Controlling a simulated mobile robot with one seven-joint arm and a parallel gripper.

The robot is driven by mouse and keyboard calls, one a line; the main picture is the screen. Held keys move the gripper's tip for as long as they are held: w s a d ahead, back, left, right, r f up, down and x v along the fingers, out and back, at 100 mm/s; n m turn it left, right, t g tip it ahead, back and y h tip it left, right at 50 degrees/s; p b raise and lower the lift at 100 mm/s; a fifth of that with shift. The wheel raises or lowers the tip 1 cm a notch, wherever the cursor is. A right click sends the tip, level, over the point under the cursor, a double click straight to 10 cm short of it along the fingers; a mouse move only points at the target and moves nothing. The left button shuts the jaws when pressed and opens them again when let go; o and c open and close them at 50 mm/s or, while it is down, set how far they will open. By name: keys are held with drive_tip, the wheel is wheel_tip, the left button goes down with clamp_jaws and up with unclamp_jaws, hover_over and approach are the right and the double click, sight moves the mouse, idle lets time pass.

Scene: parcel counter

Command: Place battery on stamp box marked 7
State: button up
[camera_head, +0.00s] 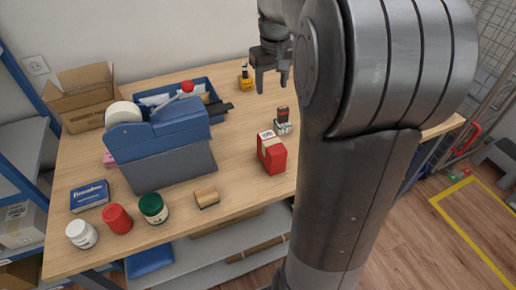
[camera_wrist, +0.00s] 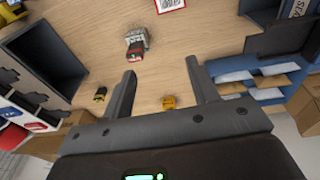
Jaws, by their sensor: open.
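My gripper (camera_head: 272,82) is open and empty above the back of the table. In the wrist view its two fingers stand wide apart, with bare wood between the tips (camera_wrist: 162,72). A small grey item with a dark, red-marked block (camera_head: 282,127) stands on the table, nearer the front than my gripper; it also shows in the wrist view (camera_wrist: 136,43). A small yellow and black item (camera_head: 246,80) stands near the back edge, left of my gripper. I cannot make out a battery for certain, nor a 7 on any box.
A red carton (camera_head: 271,157) stands in front of the grey item. Jars, including a green one (camera_head: 153,208), and a tan block (camera_head: 207,197) line the front. My arm hides the table's right part.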

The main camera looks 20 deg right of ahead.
drive_tip(key=s+a+t, duration=0.2)
drive_tip(key=s+a, duration=0.5)
drive_tip(key=s, duration=0.4)
drive_tip(key=s+a+f+t, duration=0.1)
drive_tip(key=s+a+t, duration=0.1)
drive_tip(key=s+a, duration=0.5)
drive_tip(key=s, duration=0.4)
drive_tip(key=shift+s+a, duration=0.2)
